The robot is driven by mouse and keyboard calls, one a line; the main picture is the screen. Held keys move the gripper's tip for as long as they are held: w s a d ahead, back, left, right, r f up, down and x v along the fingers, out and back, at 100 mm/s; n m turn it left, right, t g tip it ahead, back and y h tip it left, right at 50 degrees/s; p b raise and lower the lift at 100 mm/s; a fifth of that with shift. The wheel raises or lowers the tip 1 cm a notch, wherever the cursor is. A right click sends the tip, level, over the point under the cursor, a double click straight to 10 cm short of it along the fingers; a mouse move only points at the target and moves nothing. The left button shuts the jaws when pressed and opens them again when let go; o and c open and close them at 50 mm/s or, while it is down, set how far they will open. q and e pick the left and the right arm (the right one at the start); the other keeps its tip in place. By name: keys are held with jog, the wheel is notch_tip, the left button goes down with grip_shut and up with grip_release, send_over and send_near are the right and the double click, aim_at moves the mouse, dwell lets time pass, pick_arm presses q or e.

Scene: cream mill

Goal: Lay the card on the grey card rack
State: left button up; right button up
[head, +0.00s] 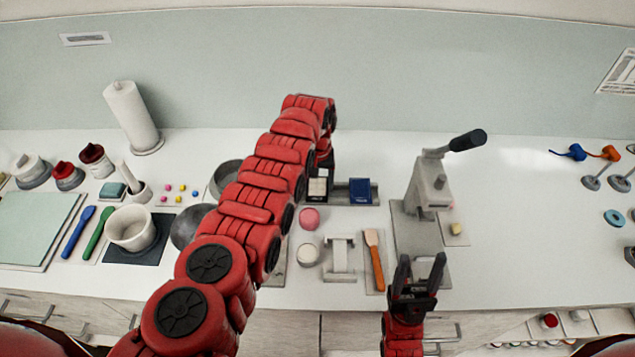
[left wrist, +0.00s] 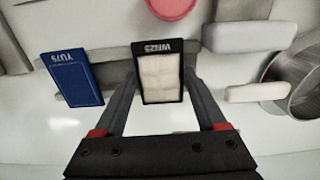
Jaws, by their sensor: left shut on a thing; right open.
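A black-edged card with a cream face (head: 317,188) is at the far middle of the counter. In the left wrist view the same card (left wrist: 161,78) sits between the fingers of my left gripper (left wrist: 162,76), which is shut on it. The grey card rack (head: 341,193) is beside and partly behind the card; a blue card (head: 360,191) is at its right part. The blue card also shows in the left wrist view (left wrist: 74,80). I cannot tell whether the held card touches the rack. My right gripper (head: 421,262) is open and empty at the front edge.
A pink disc (head: 309,218), a white round pot (head: 308,254), a white stand (head: 339,258) and an orange-handled spatula (head: 374,258) are in front of the rack. A grey lever press (head: 430,185) stands to the right. Bowls are behind my left arm.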

pick_arm(q)
jog(key=shift+f, duration=0.2)
jog(key=o, duration=1.3)
jog(key=shift+r, duration=0.1)
